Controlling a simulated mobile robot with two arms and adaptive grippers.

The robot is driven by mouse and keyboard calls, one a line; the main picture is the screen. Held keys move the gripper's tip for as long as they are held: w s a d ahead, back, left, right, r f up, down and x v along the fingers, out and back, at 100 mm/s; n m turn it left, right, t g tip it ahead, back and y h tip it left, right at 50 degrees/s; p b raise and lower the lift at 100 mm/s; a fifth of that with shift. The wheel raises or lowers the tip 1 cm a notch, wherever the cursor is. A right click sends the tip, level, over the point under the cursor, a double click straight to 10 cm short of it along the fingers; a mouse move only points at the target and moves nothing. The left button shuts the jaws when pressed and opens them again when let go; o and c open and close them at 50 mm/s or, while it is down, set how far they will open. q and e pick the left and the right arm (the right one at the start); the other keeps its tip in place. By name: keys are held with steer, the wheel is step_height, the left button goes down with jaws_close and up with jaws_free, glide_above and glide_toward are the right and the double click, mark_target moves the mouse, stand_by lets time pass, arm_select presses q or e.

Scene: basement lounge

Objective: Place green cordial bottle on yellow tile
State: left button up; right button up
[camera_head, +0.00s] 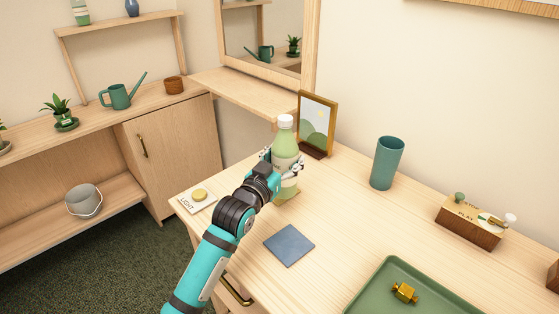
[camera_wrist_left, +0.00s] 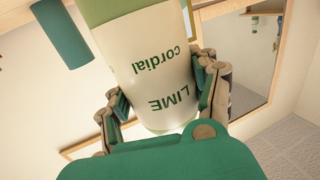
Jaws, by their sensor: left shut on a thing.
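The green cordial bottle (camera_head: 286,147) has a white cap and stands upright over the table, left of its middle. My left gripper (camera_head: 283,166) is shut around its body. The left wrist view shows the pale label (camera_wrist_left: 160,85), reading "LIME cordial" upside down, between the gripper's fingers (camera_wrist_left: 165,105). The arm and fingers hide part of the lower bottle, and I cannot tell whether its base touches the table. My right gripper is not in view.
A blue tile (camera_head: 289,246) lies in front of the bottle. A framed picture (camera_head: 318,122) stands close behind it. A teal cup (camera_head: 386,163), a stop/play box (camera_head: 470,222) and a green tray (camera_head: 385,287) are to the right.

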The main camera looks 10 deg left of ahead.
arm_select(q)
steer(key=w+a+f, duration=0.2)
steer(key=w+f, duration=0.1)
steer(key=w, duration=0.2)
steer(key=shift+a+f, duration=0.2)
steer(key=shift+f, duration=0.2)
steer(key=o, duration=1.2)
steer(key=shift+f, duration=0.25)
steer(key=o, duration=0.5)
steer(key=v, duration=1.2)
steer(key=shift+r, duration=0.2)
